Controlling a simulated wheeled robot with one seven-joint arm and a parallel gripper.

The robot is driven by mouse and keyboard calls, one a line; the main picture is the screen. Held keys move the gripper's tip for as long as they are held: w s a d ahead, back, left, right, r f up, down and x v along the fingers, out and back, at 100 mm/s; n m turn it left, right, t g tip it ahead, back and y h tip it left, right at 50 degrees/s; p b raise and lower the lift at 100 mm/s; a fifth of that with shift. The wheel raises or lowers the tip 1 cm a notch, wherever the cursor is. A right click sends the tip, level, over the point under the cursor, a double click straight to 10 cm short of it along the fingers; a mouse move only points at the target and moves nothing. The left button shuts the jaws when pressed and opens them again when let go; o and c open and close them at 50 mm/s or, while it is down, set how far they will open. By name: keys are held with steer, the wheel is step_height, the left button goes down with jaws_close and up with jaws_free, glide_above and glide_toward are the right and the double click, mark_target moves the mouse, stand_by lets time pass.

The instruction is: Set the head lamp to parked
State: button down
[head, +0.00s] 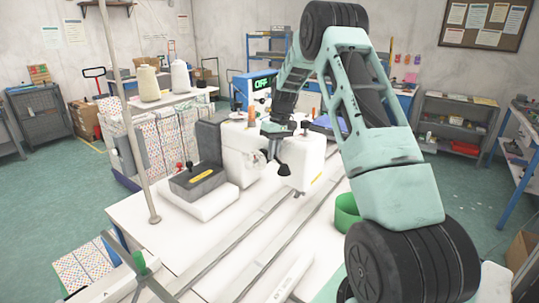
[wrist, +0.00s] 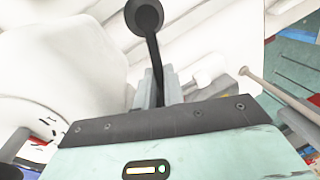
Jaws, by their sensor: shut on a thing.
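The white sewing machine (head: 240,155) stands on the white table. A small black lamp (head: 283,170) hangs on a thin dark stem at the front of the machine's head. In the wrist view the round black lamp (wrist: 145,17) is at the top, and its stem runs down between my fingers. My gripper (head: 274,131) is at the machine head, above the lamp. In the wrist view my gripper (wrist: 158,88) is shut on the lamp's stem. The exact contact is partly hidden by the gripper body.
A dark grey box (head: 198,181) with red and black knobs sits left of the machine. Thread cones (head: 148,84) stand at the back left. A metal pole (head: 130,130) rises at the table's left.

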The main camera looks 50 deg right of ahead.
steer(key=shift+d+n+g, duration=0.3)
steer(key=shift+d+n, duration=0.45)
steer(key=shift+n, duration=0.45)
steer(key=c, duration=1.5)
jaws_free()
